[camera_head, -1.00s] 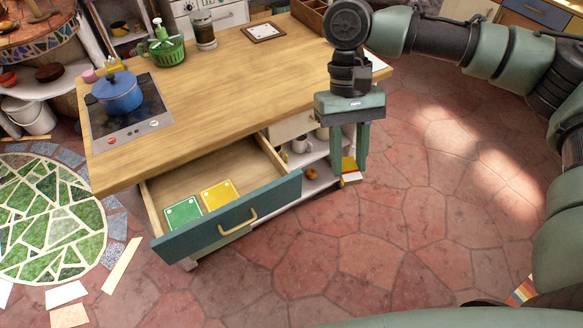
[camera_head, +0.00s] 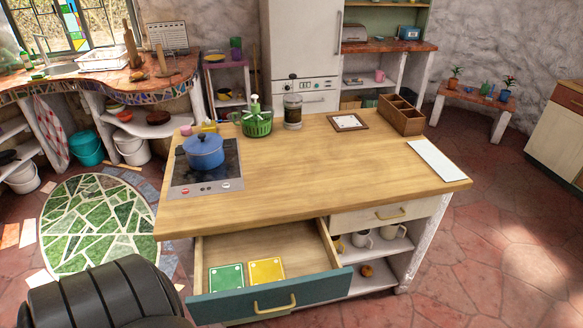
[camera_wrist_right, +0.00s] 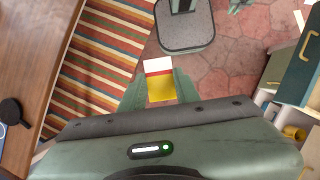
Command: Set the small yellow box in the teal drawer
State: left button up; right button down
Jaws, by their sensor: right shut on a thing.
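The small yellow box (camera_wrist_right: 161,88), with a white and red end, is between the fingers of my right gripper (camera_wrist_right: 160,86) in the right wrist view. The gripper is shut on it and holds it over the floor. In the head view the teal drawer (camera_head: 318,289) is pulled out at the front of the counter. A green square (camera_head: 226,278) and a yellow square (camera_head: 266,271) lie flat inside it, with bare drawer floor behind and to the right. The teal front also shows at the right of the right wrist view (camera_wrist_right: 302,72). Neither gripper shows in the head view.
Open shelves (camera_head: 385,246) with cups are right of the drawer. A striped rug (camera_wrist_right: 100,55) lies left of the box.

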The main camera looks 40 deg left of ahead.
aim_at(300, 242)
jog(key=i+z, duration=0.35)
jog(key=i+u, duration=0.2)
jog(key=u, duration=0.75)
jog(key=i+u, duration=0.1)
jog(key=u, duration=0.35)
jog(key=l+u, duration=0.1)
jog(key=u, duration=0.4)
jog(key=i+l+u, duration=0.1)
jog(key=u, duration=0.35)
jog(key=l+u, duration=0.1)
jog(key=u, duration=0.4)
jog(key=l+u, duration=0.1)
jog(key=u, duration=0.4)
